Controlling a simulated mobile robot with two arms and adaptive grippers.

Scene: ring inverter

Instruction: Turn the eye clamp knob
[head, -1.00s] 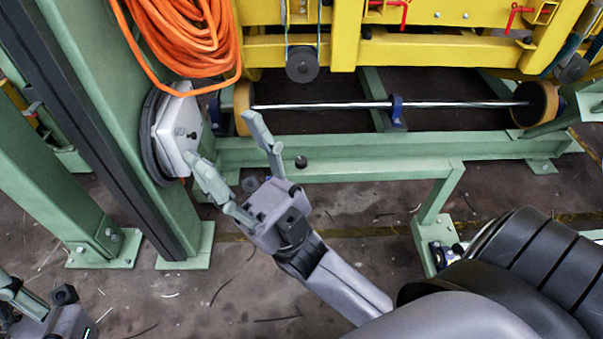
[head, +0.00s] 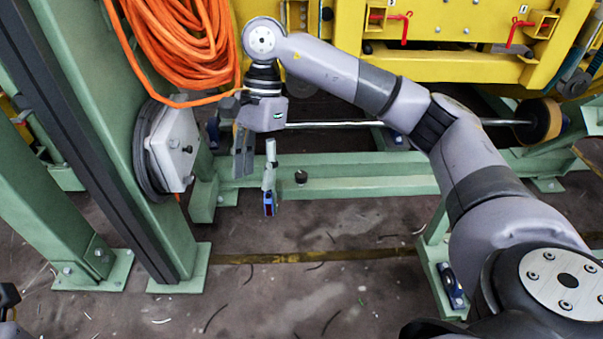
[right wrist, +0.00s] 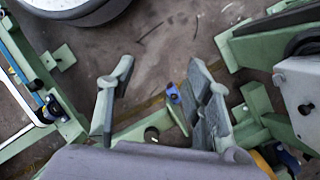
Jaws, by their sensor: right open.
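My right gripper (head: 256,178) points down in front of the green lower beam, its two fingers apart with nothing between them. In the right wrist view the open fingers (right wrist: 160,65) show against the floor. A small blue part with a red spot (head: 269,205) appears at the tip of one finger; it also shows in the right wrist view (right wrist: 172,92). I cannot tell whether the finger touches it. A small black round knob (head: 300,177) is on the beam, right of the gripper. I cannot tell which part is the eye clamp knob. Only a sliver of my left gripper (head: 8,300) shows.
A green post (head: 100,130) with a light grey box (head: 174,146) stands left of the gripper. An orange cable coil (head: 185,45) hangs above. The yellow frame (head: 455,65) and a roller wheel (head: 538,120) are behind. The floor (head: 330,300) below is open.

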